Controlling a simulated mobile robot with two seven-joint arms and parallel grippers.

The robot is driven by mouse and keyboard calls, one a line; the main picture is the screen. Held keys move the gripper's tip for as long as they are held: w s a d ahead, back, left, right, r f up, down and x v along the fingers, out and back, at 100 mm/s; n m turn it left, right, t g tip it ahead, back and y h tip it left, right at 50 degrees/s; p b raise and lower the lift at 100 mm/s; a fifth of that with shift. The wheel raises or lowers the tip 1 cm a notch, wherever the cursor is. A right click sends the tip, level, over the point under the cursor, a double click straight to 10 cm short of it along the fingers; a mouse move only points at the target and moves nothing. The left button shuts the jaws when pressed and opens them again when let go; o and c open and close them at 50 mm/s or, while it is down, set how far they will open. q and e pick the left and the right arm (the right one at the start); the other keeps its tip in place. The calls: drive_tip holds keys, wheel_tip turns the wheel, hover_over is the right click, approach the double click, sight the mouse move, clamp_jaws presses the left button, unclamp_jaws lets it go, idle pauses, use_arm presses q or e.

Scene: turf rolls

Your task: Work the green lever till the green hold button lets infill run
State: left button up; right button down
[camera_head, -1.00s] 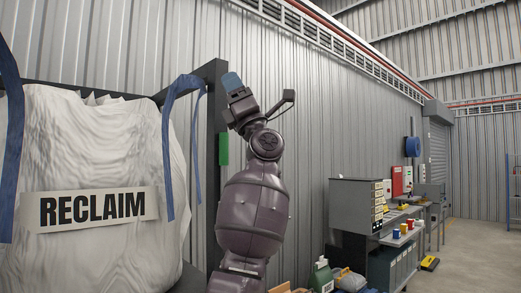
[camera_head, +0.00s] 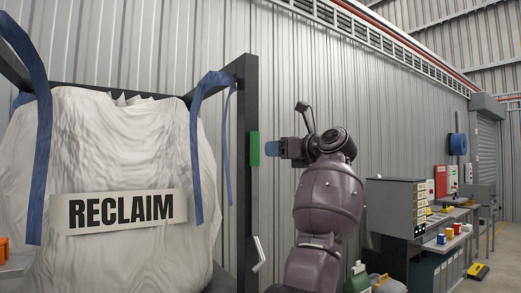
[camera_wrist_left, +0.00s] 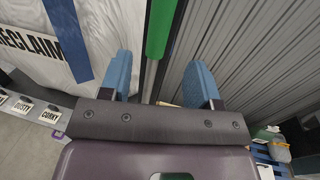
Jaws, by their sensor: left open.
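A green upright bar (camera_head: 255,149) is on the right side of the black frame post in the head view. It also shows in the left wrist view (camera_wrist_left: 160,28), beyond the fingers and roughly in line with the gap between them. I cannot tell whether it is the lever or the hold button. My left gripper (camera_head: 270,148) points left at the bar, with its blue fingertips just right of it. In the wrist view the two blue fingers (camera_wrist_left: 162,72) are apart with nothing between them. My right gripper is out of view.
A white bag marked RECLAIM (camera_head: 150,150) with blue straps hangs in the black frame (camera_head: 246,90). A pale bent handle (camera_head: 258,254) shows low by the post. A corrugated wall (camera_head: 400,110) stands behind. A workbench (camera_head: 450,215) with cabinets is to the right.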

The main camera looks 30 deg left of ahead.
sight(258, 150)
use_arm(q)
drive_tip(key=a, duration=0.3)
drive_tip(key=w+a+p, duration=0.1)
drive_tip(key=a, duration=0.3)
drive_tip(key=shift+w+a, duration=0.2)
drive_tip(key=shift+a, duration=0.05)
drive_tip(key=shift+c, duration=1.6)
drive_tip(key=c, duration=0.7)
clamp_jaws()
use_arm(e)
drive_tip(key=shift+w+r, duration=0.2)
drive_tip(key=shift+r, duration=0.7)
